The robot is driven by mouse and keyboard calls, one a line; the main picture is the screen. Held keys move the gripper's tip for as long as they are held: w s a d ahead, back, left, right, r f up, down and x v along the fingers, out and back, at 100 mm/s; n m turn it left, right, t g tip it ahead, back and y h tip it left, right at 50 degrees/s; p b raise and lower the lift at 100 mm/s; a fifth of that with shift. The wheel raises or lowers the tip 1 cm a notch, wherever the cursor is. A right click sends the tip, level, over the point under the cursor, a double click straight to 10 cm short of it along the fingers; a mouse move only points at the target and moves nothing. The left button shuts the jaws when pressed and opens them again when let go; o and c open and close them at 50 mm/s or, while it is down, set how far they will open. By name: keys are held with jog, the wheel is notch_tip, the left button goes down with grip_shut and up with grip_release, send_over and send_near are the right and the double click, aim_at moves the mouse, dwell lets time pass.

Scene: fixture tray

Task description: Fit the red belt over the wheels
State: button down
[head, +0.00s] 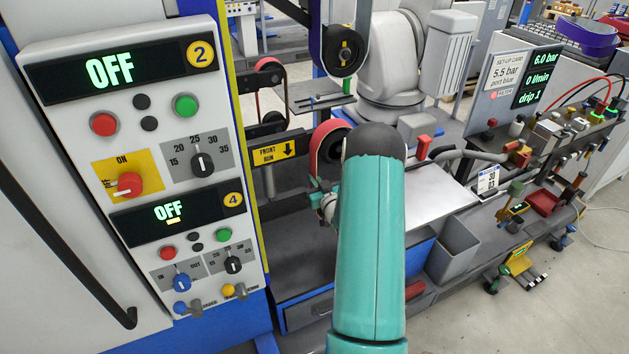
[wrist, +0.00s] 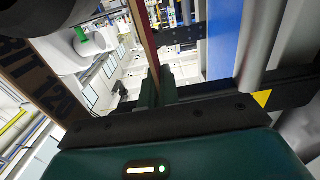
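The red belt (head: 316,152) shows as a curved red band at the large lower wheel, left of my arm; how far it wraps the wheel is hidden. Reddish edging also shows at the small upper-left wheel (head: 269,66). A black wheel (head: 344,48) stands above. My gripper (head: 326,201) is below the red band, largely hidden behind my teal forearm. In the wrist view, a thin red strip, the belt (wrist: 143,30) edge-on, runs down between the close-set fingers (wrist: 158,90), which appear shut on it. A brown band printed "120" (wrist: 40,82) shows at left.
A control panel (head: 140,130) with two OFF displays stands close at left. A small plate (head: 315,101) juts out between the wheels. A grey bin (head: 453,250) and a bench of fittings (head: 560,130) lie to the right. Open floor (head: 480,330) shows at lower right.

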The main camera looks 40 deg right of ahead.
jog(key=shift+f, duration=0.1)
jog(key=shift+f, duration=0.3)
jog(key=c, duration=1.3)
grip_release()
jog(key=shift+s, duration=0.1)
jog(key=shift+v, duration=5.4)
jog(key=shift+s, duration=0.1)
